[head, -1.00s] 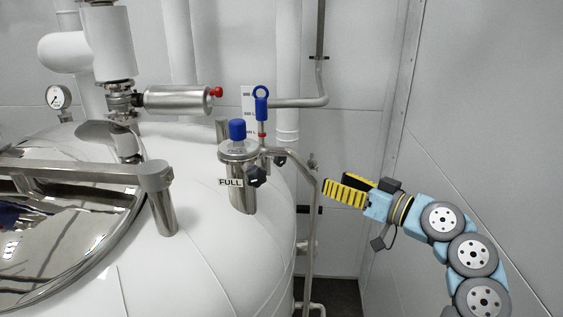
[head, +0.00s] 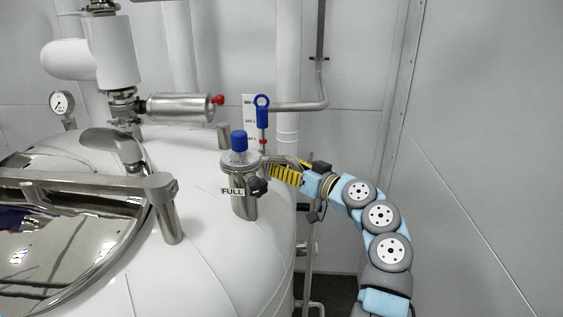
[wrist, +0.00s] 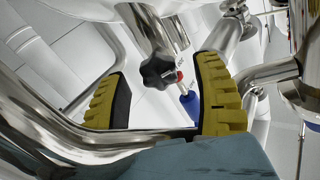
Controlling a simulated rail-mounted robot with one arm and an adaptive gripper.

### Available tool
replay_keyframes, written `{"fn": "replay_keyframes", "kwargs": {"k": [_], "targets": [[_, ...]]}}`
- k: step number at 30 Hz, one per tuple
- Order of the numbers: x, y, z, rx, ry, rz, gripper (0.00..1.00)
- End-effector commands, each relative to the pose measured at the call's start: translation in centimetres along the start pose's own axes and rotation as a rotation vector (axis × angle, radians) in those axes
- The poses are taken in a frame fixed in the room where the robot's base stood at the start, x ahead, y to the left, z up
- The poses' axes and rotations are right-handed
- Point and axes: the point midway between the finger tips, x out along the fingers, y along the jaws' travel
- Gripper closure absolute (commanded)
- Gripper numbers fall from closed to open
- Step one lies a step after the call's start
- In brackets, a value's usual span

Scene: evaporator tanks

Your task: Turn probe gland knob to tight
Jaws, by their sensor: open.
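A black lobed knob (head: 258,187) sits on the side of a steel cylinder (head: 243,206) labelled FULL, with a blue cap (head: 239,141) on top. A black lobed knob (wrist: 160,72) on a steel tube also shows in the wrist view, between and beyond my fingers; I cannot tell if it is the same one. My gripper (head: 274,170) has yellow ribbed fingers, open with nothing between them. In the head view it is just right of the cylinder, slightly above the labelled knob. The knob's setting cannot be read.
A blue ring-topped handle (head: 262,112) with a red band stands behind the cylinder. A bent steel pipe (head: 300,103) runs beside it. A curved steel tube (wrist: 60,130) passes close to my fingers. A steel hatch bar (head: 90,182) crosses the tank at left.

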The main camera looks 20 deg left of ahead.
Motion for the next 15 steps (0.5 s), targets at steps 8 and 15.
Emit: {"fn": "replay_keyframes", "kwargs": {"k": [8,15], "targets": [[1.34,-0.04,0.13,0.001,-0.002,-0.001,0.33],[1.32,-0.01,0.11,0.000,-0.001,0.000,0.34]]}}
